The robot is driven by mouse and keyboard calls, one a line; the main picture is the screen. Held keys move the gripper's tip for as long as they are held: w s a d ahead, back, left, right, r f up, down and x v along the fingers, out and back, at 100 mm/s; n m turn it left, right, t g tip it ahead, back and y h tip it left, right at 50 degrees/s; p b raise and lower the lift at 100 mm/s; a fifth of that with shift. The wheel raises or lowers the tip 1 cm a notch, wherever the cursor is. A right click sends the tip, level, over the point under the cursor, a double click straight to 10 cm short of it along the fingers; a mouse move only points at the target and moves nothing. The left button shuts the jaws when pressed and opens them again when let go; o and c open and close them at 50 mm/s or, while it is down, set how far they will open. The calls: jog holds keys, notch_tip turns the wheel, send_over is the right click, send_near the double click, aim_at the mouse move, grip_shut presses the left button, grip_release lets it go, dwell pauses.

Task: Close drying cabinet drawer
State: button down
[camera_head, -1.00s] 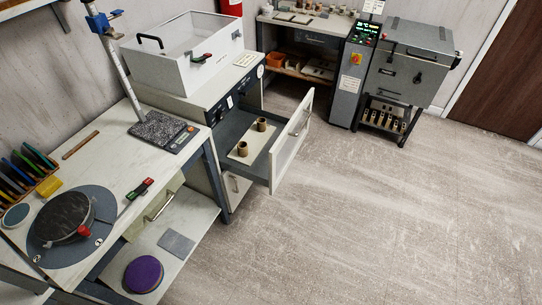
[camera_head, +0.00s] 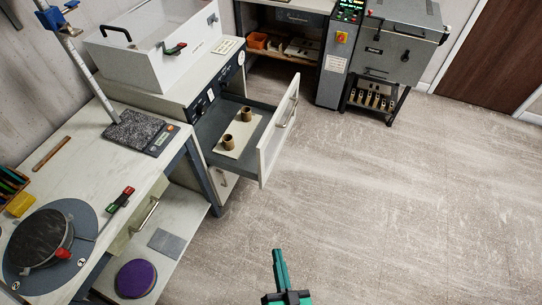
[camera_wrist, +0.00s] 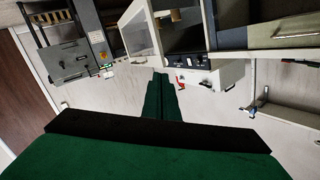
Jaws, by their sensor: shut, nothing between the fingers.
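The drying cabinet (camera_head: 158,92) stands at upper left in the head view. Its drawer (camera_head: 278,131) is pulled well out toward the right, with a pale front and a bar handle (camera_head: 288,112). Two small brown cups (camera_head: 228,141) stand on a white board inside it. My green gripper (camera_head: 279,262) is at the bottom centre, shut and empty, well apart from the drawer front. In the wrist view, my gripper (camera_wrist: 160,78) points ahead and the room appears upside down. The cabinet's dark control panel (camera_wrist: 190,58) shows beyond it.
A workbench (camera_head: 95,160) with a round turntable (camera_head: 45,247) stands at left. A grey kiln (camera_head: 395,50) stands on a rack at the back right. The floor right of the drawer is clear.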

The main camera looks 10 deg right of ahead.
jog(key=w+d+f+m+h, duration=0.2)
jog(key=w+m, duration=0.3)
jog(key=w, duration=0.9)
jog(key=w+d+f+m+h, duration=0.1)
jog(key=w+m, duration=0.5)
jog(key=w, duration=0.8)
jog(key=w+d+f+m+h, duration=0.2)
jog(key=w+d+f+m, duration=0.2)
jog(key=w, duration=1)
jog(key=shift+w+d+m+h, duration=0.15)
jog(key=shift+w+m+h, duration=0.15)
jog(key=shift+m, duration=0.7)
jog(key=shift+w, duration=0.1)
